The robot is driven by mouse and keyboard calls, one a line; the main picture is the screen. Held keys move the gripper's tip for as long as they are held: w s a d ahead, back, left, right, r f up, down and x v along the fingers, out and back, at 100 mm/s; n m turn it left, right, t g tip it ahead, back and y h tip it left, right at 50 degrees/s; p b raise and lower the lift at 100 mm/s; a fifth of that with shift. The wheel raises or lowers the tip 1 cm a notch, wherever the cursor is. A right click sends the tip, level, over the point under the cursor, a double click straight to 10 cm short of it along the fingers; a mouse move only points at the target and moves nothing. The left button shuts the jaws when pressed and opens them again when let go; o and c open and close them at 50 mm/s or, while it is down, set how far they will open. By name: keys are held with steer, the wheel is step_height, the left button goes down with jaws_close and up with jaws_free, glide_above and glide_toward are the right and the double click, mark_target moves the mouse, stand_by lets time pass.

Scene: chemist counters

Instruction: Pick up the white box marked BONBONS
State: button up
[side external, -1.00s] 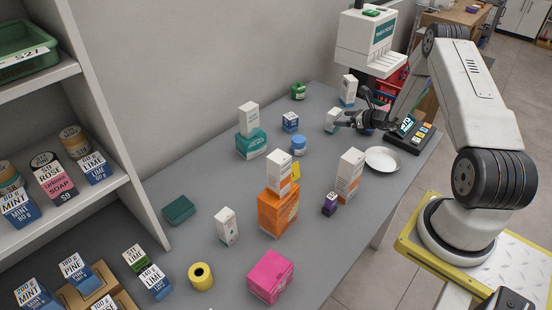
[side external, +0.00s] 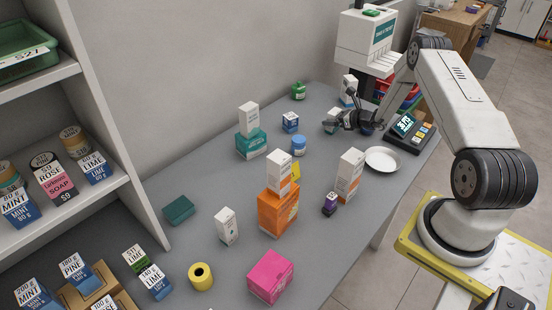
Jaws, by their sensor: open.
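Several white boxes stand on the grey counter, and their print is too small to read, so I cannot tell which is marked BONBONS. One white box (side external: 249,117) is on a teal box, and another (side external: 279,170) is on an orange box. A white box (side external: 227,226) stands alone at the front left. A white and orange box (side external: 350,174) stands right of centre. A white box (side external: 348,84) stands at the back by the scale column. My gripper (side external: 337,124) is open at a small pale box (side external: 331,115), which it partly hides; I cannot tell if they touch.
A white dish (side external: 382,159) and a scale keypad (side external: 408,126) are right of my gripper. A blue jar (side external: 299,145), a blue box (side external: 290,122) and a green jar (side external: 298,91) stand to its left. A pink box (side external: 270,277) and yellow roll (side external: 201,277) are in front. Shelves fill the left.

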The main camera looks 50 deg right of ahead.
steer(key=c, duration=1)
steer(key=shift+r, duration=0.2)
steer(key=shift+c, duration=0.2)
steer(key=shift+r, duration=0.45)
steer(key=s+a+r, duration=0.7)
steer(key=s+r, duration=0.4)
steer(key=s, duration=0.1)
steer(key=shift+a+r, duration=0.25)
steer(key=shift+r, duration=0.15)
steer(key=shift+w, duration=0.1)
